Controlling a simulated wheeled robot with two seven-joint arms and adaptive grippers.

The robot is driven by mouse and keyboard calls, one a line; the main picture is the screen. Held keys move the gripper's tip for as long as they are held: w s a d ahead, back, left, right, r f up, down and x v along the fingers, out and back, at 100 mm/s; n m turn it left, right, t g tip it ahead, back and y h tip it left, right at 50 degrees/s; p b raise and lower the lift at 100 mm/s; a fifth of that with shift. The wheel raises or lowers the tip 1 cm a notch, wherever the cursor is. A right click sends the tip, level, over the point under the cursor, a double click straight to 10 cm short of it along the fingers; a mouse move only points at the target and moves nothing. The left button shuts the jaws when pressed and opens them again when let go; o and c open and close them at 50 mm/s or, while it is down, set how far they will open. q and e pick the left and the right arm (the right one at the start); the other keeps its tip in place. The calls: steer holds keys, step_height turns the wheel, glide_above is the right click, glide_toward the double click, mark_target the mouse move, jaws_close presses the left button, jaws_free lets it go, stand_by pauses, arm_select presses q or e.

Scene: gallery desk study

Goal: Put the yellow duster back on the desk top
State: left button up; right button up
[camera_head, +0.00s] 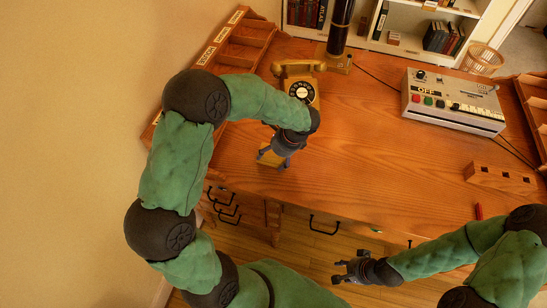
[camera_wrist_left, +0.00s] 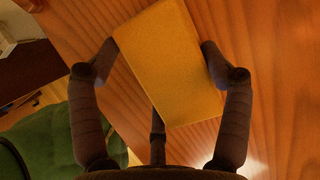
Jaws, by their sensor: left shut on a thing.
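The yellow duster (camera_wrist_left: 172,65) is a flat yellow block between the fingers of my left gripper (camera_wrist_left: 160,62) in the left wrist view. My left gripper (camera_head: 283,162) is shut on it. In the head view the duster (camera_head: 268,156) shows partly beside the fingers, over the front left part of the wooden desk top (camera_head: 350,140). I cannot tell whether it touches the wood. My right gripper (camera_head: 343,270) is in front of the desk, low and away from the duster. Its fingers look apart with nothing between them.
A yellow rotary telephone (camera_head: 301,88) stands behind my left gripper. A grey button console (camera_head: 452,101) is at the back right, and a wooden block with holes (camera_head: 500,178) is at the right. A wooden pigeonhole rack (camera_head: 235,45) lines the left edge. The desk's middle is clear.

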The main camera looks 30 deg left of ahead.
arm_select(q)
steer(key=shift+r, duration=0.1)
steer(key=shift+f, duration=0.2)
steer(key=o, duration=1.1)
steer(key=shift+c, duration=0.2)
steer(key=shift+r, duration=0.15)
steer(key=p+v, duration=0.5)
steer(key=v, duration=0.7)
